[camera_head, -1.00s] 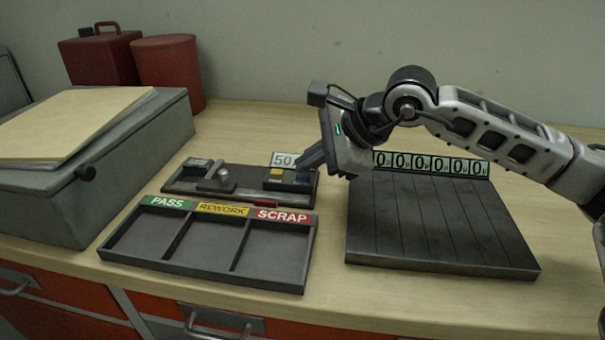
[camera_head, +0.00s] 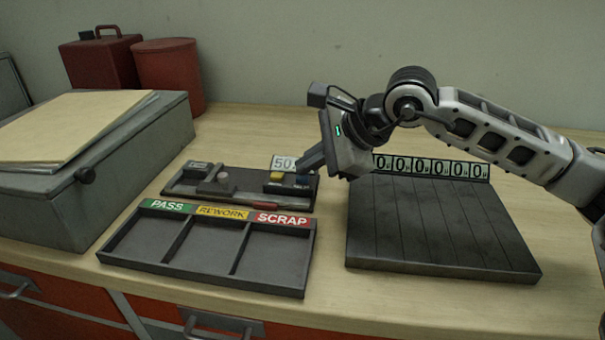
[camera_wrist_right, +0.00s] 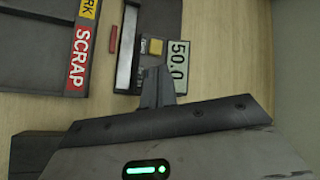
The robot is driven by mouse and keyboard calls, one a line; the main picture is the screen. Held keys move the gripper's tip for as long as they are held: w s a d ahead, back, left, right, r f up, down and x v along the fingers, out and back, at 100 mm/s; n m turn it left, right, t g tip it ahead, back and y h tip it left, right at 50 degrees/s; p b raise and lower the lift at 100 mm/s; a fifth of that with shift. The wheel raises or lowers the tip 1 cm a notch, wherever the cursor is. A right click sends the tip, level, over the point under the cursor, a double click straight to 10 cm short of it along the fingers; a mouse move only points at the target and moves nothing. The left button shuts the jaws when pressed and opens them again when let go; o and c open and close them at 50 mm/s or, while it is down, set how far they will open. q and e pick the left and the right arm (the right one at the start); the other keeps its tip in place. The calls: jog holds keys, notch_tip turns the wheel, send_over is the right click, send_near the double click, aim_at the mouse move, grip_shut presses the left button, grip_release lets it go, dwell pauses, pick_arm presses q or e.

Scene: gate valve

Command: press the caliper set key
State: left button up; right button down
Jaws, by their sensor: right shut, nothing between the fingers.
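The dark caliper fixture (camera_head: 240,198) lies on the bench behind the sorting tray, with a small display card (camera_head: 283,162) reading 50.0 at its back right. A yellow key (camera_head: 277,177) and a dark blue key (camera_head: 302,182) sit at its right end. I cannot read which is the set key. My right gripper (camera_head: 302,168) is shut and empty, its tips low at the blue key's end. In the right wrist view the tips (camera_wrist_right: 157,82) are beside the card (camera_wrist_right: 177,65), and the yellow key (camera_wrist_right: 156,46) shows beyond them. The tips hide the blue key there; contact cannot be told.
The PASS, REWORK and SCRAP tray (camera_head: 205,245) stands in front of the fixture. A dark slatted plate (camera_head: 435,225) with a row of number cards (camera_head: 430,166) is to the right. A grey box (camera_head: 95,180) stands left, red containers (camera_head: 168,75) behind it.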

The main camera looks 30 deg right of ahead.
jog(key=shift+r, duration=0.5)
notch_tip(320, 180, up, 5)
jog(key=p, duration=0.3)
dwell(0.9)
